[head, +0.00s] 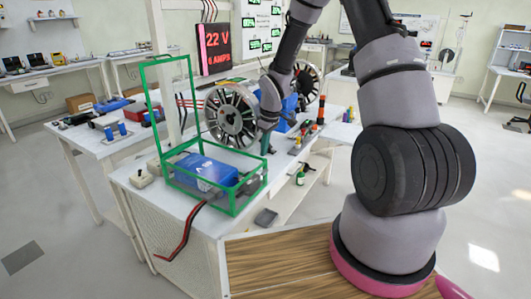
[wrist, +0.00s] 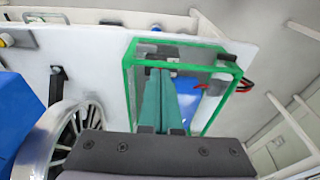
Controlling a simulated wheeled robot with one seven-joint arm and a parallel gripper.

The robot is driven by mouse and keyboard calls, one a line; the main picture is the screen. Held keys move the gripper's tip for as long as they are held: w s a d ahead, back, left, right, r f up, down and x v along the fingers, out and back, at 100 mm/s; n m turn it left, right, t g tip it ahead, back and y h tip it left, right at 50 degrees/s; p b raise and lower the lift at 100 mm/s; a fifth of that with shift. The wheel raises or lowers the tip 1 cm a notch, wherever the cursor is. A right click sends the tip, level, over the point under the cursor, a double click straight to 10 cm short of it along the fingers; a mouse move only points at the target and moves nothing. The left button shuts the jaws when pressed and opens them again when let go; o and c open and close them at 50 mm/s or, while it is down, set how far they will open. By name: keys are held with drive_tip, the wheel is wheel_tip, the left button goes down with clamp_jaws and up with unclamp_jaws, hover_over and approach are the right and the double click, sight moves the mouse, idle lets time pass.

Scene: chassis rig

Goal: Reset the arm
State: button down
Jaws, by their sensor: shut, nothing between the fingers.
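My gripper (head: 264,150) hangs down at the end of my arm, over the workbench, just right of the green frame box (head: 187,117). Its two teal fingers are together with nothing between them, as the wrist view also shows (wrist: 158,75). The green box has its lid frame standing up and a blue block (head: 207,171) inside. In the wrist view the green box (wrist: 128,82) lies beyond the fingers, which cover part of it.
A spoked wheel (head: 231,115) stands close to the left of my gripper, with a blue housing (head: 289,110) behind. Several small tools and bottles stand at the right of the bench. A red cable (head: 183,233) hangs over the bench's front edge. Floor is clear at right.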

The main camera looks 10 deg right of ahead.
drive_tip(key=s+d+r+m+t, duration=0.1)
drive_tip(key=s+d+r+m, duration=0.25)
drive_tip(key=r, duration=0.85)
drive_tip(key=s+d+r+m+t, duration=0.2)
drive_tip(key=s+r+m, duration=0.15)
drive_tip(key=r, duration=0.75)
drive_tip(key=s+r+m+t, duration=0.1)
drive_tip(key=s+r+m, duration=0.2)
drive_tip(key=s+r, duration=0.3)
drive_tip(key=s+r+m+t, duration=0.2)
drive_tip(key=s+r, duration=0.5)
drive_tip(key=s, duration=0.5)
drive_tip(key=shift+s+d+r+m+y, duration=0.25)
drive_tip(key=shift+s+d+m+y, duration=0.15)
drive_tip(key=shift+m, duration=0.3)
